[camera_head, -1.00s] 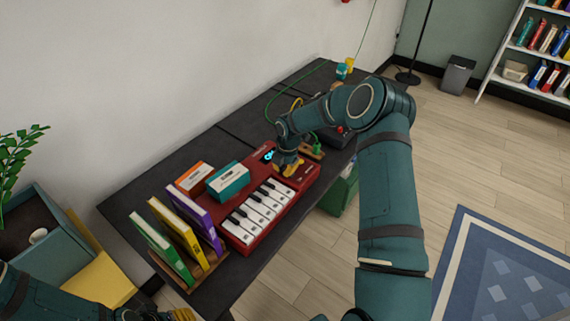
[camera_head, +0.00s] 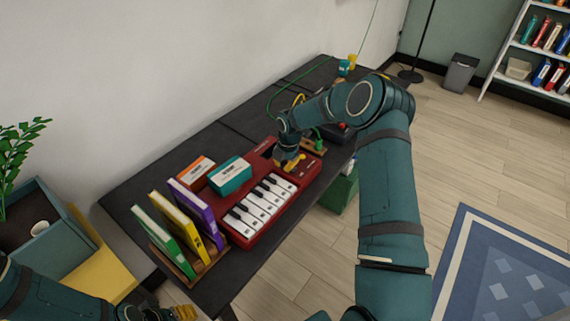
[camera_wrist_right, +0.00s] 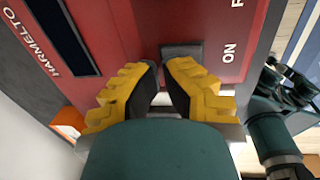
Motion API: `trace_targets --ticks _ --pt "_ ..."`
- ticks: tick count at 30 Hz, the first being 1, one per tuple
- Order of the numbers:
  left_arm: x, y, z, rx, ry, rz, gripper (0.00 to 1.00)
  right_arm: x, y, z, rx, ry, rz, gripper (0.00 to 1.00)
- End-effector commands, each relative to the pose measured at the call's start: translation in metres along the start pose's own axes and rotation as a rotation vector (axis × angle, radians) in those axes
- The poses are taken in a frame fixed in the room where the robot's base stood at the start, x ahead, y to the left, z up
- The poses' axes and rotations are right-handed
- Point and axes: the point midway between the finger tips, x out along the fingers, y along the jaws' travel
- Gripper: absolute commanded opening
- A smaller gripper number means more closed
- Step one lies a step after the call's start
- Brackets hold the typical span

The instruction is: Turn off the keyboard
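The red keyboard (camera_head: 262,228) lies on the dark table, its white and black keys facing the front. Its display (camera_wrist_right: 65,35) is dark in the right wrist view. A grey switch (camera_wrist_right: 182,50) sits on its panel, beside the printed word ON. My right gripper (camera_head: 290,163) is over the panel at the keyboard's far end. In the right wrist view its yellow fingertips (camera_wrist_right: 162,67) are drawn together with a narrow gap, empty, close to the switch; I cannot tell whether they touch it. My left gripper (camera_head: 180,313) shows only partly at the bottom edge.
A teal box (camera_head: 230,177) and an orange box (camera_head: 197,172) stand behind the keys. Upright books (camera_head: 186,222) in a wooden rack stand at the near end. A green cable (camera_head: 282,92) runs along the table's back. A green bin (camera_head: 342,190) is below the table.

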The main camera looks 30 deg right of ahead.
Motion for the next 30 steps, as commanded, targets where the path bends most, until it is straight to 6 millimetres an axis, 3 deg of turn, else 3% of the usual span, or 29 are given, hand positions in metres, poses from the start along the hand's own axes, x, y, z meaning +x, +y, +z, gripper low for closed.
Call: trace_targets --ticks 1,11,23,30 --pt "-0.001 0.000 0.000 0.000 0.000 0.000 0.47 0.007 -0.006 -0.004 0.001 0.012 -0.014 0.00" --pt "-0.007 0.003 -0.001 0.000 0.000 0.000 0.47 -0.007 -0.003 -0.004 0.000 0.012 -0.013 0.00" --pt "-0.007 0.003 -0.004 -0.003 0.009 -0.001 0.47 -0.010 -0.001 -0.003 -0.001 0.007 -0.008 0.00" --pt "-0.017 0.006 -0.007 -0.005 0.016 -0.002 0.47 -0.030 0.008 -0.014 -0.003 0.007 -0.007 0.00"
